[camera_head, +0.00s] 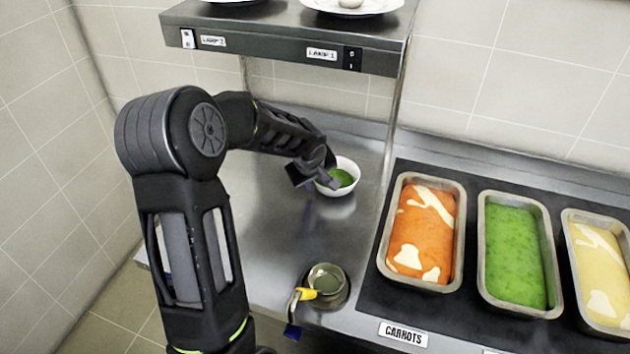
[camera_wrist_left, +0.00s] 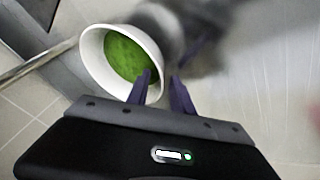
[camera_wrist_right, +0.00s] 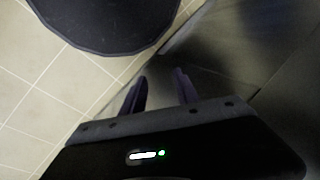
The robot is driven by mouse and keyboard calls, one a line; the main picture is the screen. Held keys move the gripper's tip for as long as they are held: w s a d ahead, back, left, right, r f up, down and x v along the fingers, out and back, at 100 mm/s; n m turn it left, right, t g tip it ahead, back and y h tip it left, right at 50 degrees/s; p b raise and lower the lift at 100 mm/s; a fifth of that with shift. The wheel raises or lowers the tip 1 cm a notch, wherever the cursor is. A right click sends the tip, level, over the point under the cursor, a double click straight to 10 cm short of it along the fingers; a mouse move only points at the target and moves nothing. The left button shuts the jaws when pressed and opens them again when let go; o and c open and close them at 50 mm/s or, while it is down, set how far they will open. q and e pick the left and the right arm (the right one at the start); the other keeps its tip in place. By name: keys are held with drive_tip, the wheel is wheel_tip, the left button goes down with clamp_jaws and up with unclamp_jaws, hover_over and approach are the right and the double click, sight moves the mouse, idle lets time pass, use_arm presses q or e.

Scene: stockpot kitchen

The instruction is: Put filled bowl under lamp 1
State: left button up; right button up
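The white bowl (camera_head: 351,190) holds green food and looks upright on the steel counter, below the LAMP 1 label (camera_head: 322,54) in the picture. I cannot tell exactly how far beneath the shelf it is. My left gripper (camera_head: 312,178) is at the bowl's left side. In the left wrist view the bowl (camera_wrist_left: 91,50) shows one finger over its inside and one outside, so the open fingers (camera_wrist_left: 162,80) straddle its wall with a gap. My right gripper (camera_wrist_right: 161,78) is open and empty; it is not seen in the head view.
The steel shelf (camera_head: 270,48) carries LAMP 1 and LAMP 2 labels, with plates on top. Pans of orange (camera_head: 422,232), green (camera_head: 514,255) and yellow food (camera_head: 600,270) stand at right.

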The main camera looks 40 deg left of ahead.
use_arm(q)
drive_tip(key=shift+r, duration=0.3)
drive_tip(key=v, duration=1.1)
drive_tip(key=shift+s+r+b, duration=0.25)
drive_tip(key=shift+r+b, duration=0.05)
drive_tip(key=shift+b, duration=0.15)
idle(1.9)
